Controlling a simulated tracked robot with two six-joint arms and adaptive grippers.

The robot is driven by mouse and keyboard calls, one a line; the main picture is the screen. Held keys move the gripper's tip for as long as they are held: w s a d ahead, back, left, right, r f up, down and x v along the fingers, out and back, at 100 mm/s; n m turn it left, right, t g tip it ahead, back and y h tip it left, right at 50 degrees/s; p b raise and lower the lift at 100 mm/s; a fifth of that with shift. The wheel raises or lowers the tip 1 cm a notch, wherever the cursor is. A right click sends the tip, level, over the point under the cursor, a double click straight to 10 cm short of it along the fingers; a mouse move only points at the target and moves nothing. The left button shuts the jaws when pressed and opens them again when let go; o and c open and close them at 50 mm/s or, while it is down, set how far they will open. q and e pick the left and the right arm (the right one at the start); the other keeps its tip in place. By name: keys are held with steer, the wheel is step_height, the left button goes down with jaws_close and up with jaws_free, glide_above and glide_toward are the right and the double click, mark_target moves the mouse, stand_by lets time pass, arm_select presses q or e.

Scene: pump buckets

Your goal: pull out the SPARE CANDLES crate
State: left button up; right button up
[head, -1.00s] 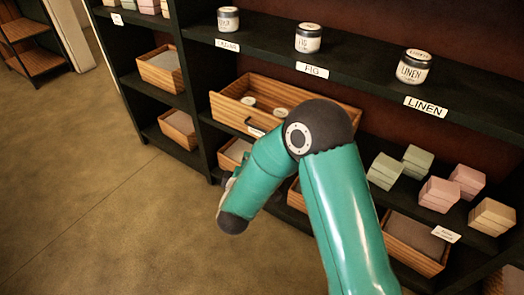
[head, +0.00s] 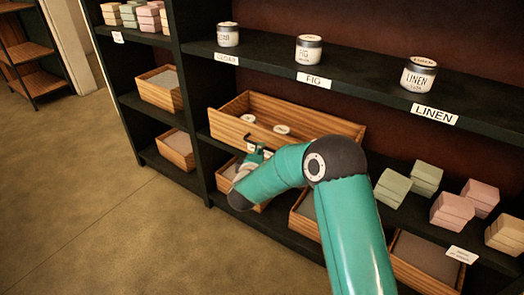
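A wide wooden crate (head: 228,128) sits on the middle shelf, with its front corner at the shelf edge. It holds two pale-lidded jars (head: 282,129) and has a dark handle on its front. The card on its front is mostly hidden, so I cannot read whether it says SPARE CANDLES. My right gripper (head: 254,155) is at the crate's front, right by the handle and partly hidden by my teal arm. I cannot tell whether its fingers are around the handle or open. My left gripper is not in view.
Labelled candle jars (head: 420,74) stand on the shelf above. Green and pink boxes (head: 452,209) sit to the right on the crate's shelf. Smaller wooden crates (head: 176,149) stand left and below. The floor (head: 100,210) in front is clear.

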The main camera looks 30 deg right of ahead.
steer(key=shift+b+x, duration=0.3)
steer(key=shift+x, duration=1.55)
jaws_close()
